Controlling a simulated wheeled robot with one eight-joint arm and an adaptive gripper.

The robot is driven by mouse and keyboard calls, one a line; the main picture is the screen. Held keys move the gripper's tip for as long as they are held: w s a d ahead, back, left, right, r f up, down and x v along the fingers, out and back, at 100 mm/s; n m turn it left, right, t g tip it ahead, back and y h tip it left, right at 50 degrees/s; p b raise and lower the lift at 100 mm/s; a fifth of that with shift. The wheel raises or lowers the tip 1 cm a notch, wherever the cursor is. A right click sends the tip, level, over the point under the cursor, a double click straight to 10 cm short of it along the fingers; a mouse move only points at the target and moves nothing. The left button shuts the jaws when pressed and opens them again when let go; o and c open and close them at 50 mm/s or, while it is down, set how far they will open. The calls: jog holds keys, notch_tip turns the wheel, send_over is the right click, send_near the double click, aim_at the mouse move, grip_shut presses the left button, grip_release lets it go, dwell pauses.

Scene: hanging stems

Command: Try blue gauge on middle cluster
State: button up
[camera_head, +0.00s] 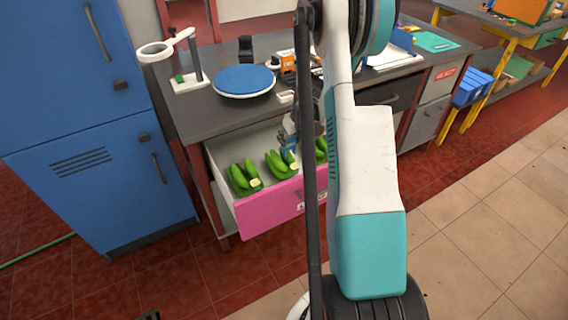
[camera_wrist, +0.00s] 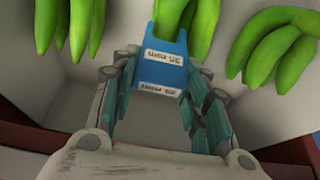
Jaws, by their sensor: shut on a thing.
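My gripper (camera_wrist: 160,82) is shut on the blue gauge (camera_wrist: 162,68), a flat blue piece with white labels and an open slot at its far end. The middle cluster (camera_wrist: 185,22) of green bananas shows at that slot, with part of a banana between the gauge's prongs. How deep it sits is unclear. The middle cluster (camera_head: 276,164) also shows in the head view, with the gauge (camera_head: 291,149) at its right side. A left cluster (camera_head: 243,178) and a partly hidden right cluster (camera_head: 321,149) lie on either side.
The clusters are in an open drawer with a pink front (camera_head: 270,209) under a grey workbench. A blue round plate (camera_head: 244,80) and a magnifier stand (camera_head: 187,82) are on the bench. A blue cabinet (camera_head: 85,110) stands at left. My arm hides the drawer's right part.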

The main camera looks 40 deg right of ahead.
jog(key=shift+r+p, duration=1.55)
jog(key=shift+r, duration=1.4)
